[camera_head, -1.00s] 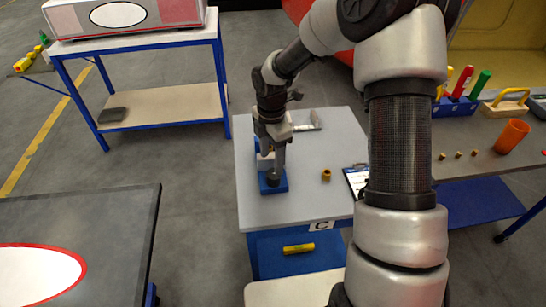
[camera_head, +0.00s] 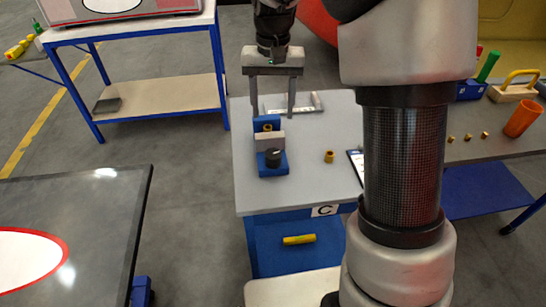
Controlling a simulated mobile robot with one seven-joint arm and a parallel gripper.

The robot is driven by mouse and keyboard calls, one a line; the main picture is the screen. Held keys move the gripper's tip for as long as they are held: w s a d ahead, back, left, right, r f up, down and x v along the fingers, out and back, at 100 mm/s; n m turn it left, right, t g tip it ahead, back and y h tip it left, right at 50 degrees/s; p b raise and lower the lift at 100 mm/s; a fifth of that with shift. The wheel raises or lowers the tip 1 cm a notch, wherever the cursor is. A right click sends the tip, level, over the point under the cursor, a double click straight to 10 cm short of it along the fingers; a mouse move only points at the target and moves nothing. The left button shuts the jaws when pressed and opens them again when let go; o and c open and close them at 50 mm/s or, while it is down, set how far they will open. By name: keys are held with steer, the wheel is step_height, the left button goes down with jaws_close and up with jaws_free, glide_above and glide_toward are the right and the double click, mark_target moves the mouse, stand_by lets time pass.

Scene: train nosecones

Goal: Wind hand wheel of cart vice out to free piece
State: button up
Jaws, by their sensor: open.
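The cart vice (camera_head: 283,170) is a small blue vice with a pale grey jaw, near the left edge of the grey-topped cart (camera_head: 310,185). Its black hand wheel (camera_head: 273,157) faces the near side. A small brass-coloured piece (camera_head: 267,128) shows between the grey jaw and the blue rear block; I cannot tell how tightly it is held. My gripper (camera_head: 273,115) is open and empty, fingers pointing down, above and around the rear of the vice in the picture. I cannot tell whether it touches anything.
A loose brass nut (camera_head: 329,156) sits right of the vice, with a clipboard (camera_head: 355,162) at the cart's right edge. A grey metal bracket (camera_head: 305,102) lies at the back. A yellow cylinder (camera_head: 299,239) lies on the blue lower shelf. A dark table (camera_head: 110,240) stands at left.

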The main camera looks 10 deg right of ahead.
mark_target(273, 154)
step_height(273, 154, down, 17)
steer(key=shift+r+b, duration=0.1)
steer(key=shift+b, duration=0.6)
steer(key=c, duration=1.1)
